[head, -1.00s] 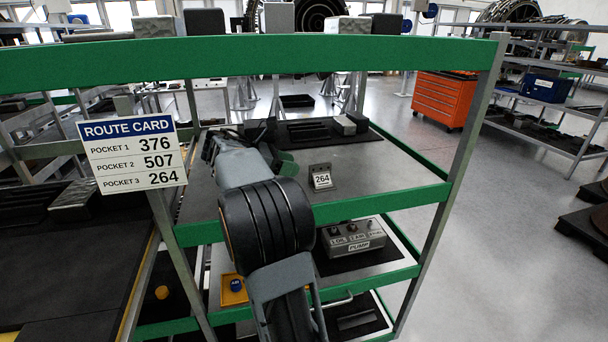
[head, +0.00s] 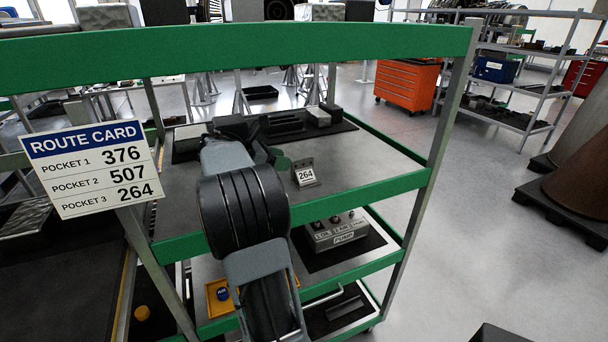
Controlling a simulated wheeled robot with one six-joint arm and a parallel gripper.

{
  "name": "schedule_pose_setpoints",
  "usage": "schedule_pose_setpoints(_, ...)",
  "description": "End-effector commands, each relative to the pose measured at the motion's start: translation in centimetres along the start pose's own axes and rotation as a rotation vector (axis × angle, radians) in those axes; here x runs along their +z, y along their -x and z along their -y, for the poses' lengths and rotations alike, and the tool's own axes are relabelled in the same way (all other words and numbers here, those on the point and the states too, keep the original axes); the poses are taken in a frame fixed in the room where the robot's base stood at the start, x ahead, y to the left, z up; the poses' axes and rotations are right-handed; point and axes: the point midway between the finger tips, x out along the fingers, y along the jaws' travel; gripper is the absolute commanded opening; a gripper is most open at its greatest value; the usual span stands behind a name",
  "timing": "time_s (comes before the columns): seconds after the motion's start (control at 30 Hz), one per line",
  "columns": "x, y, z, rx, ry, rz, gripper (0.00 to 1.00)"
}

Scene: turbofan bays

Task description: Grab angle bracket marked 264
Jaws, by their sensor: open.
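The angle bracket marked 264 (head: 305,173) stands upright on the grey middle shelf (head: 385,165) of the green-framed cart, its white label facing me. My gripper (head: 268,152) is at the far end of my arm, to the left of and slightly behind the bracket. It looks apart from the bracket, but my arm hides part of the gripper. Nothing shows held in it. The route card (head: 95,170) at the left lists 376, 507 and 264 for pockets 1 to 3.
A dark tray (head: 345,126) with blocks lies at the back of the shelf. A green rail (head: 380,195) edges the shelf's front. A grey pump box (head: 335,232) sits on the shelf below. An orange tool cabinet (head: 406,82) stands behind.

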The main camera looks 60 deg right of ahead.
Motion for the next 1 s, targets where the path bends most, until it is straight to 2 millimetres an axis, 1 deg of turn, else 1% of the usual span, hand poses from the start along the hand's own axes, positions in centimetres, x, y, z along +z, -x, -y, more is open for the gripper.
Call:
schedule_pose_setpoints(0.07, 0.1, -0.6, 0.1, -0.003, 0.000, 0.000, 0.44)
schedule_pose_setpoints(0.3, 0.3, -3.9, 0.5, -0.005, -0.001, 0.000, 0.44)
schedule_pose_setpoints(0.4, 0.2, -4.8, 0.5, -0.006, 0.000, 0.000, 0.44)
schedule_pose_setpoints(0.53, 0.2, -5.3, 0.5, -0.003, 0.000, -0.001, 0.44)
schedule_pose_setpoints(0.73, 0.2, -5.3, 0.5, -0.002, 0.000, -0.001, 0.44)
schedule_pose_setpoints(0.77, 0.2, -5.3, 0.5, -0.002, 0.000, -0.001, 0.42)
schedule_pose_setpoints(1.0, 0.2, -5.2, 0.5, -0.002, -0.001, 0.000, 0.19)
